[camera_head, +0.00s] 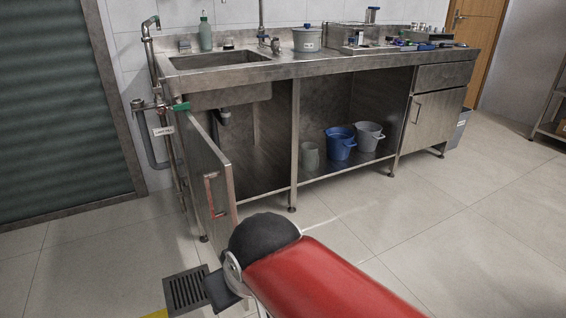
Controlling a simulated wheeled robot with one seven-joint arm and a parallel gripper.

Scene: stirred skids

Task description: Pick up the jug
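No thing in view is plainly a jug. The likeliest is a small grey-green vessel (310,156) standing upright on the lower shelf of the steel counter, left of the blue bucket; no handle or spout can be made out at this size. My red and black arm reaches in from the bottom of the view, in front of the counter and well short of that shelf. The fingers of my gripper do not show, so what they hold cannot be seen.
The blue bucket (341,145) and a grey bucket (370,137) stand right of the vessel. An open cabinet door (208,178) juts out at left. Floor at right is clear.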

